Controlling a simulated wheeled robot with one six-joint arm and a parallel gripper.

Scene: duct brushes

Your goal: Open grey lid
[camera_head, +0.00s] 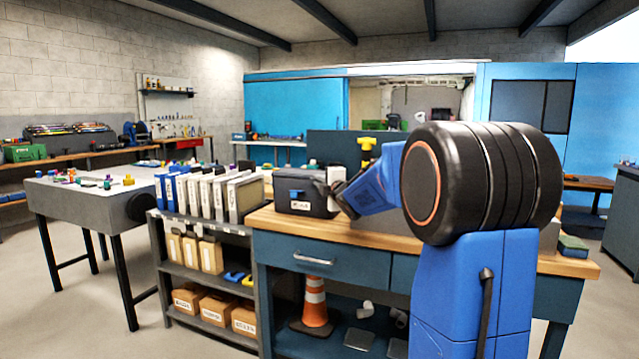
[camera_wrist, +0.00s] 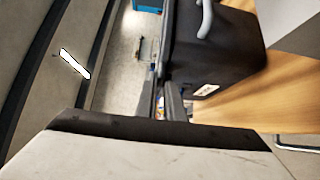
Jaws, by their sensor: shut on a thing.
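A dark grey box (camera_head: 306,199) stands on the wooden top of the workbench, with a small blue part and a pale label on its front. Its grey lid (camera_head: 304,174) looks down in the head view. In the wrist view the lid (camera_wrist: 222,48) carries a light grey handle (camera_wrist: 205,18). My gripper (camera_head: 338,192) reaches the box's right side from the right. The exact contact is small and partly hidden.
Upright binders (camera_head: 205,192) stand on a grey shelf unit left of the workbench. A blue drawer (camera_head: 306,260) lies under the top. An orange cone (camera_head: 315,300) stands on the lower shelf. A grey table (camera_head: 90,195) with small coloured parts stands further left, with floor between.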

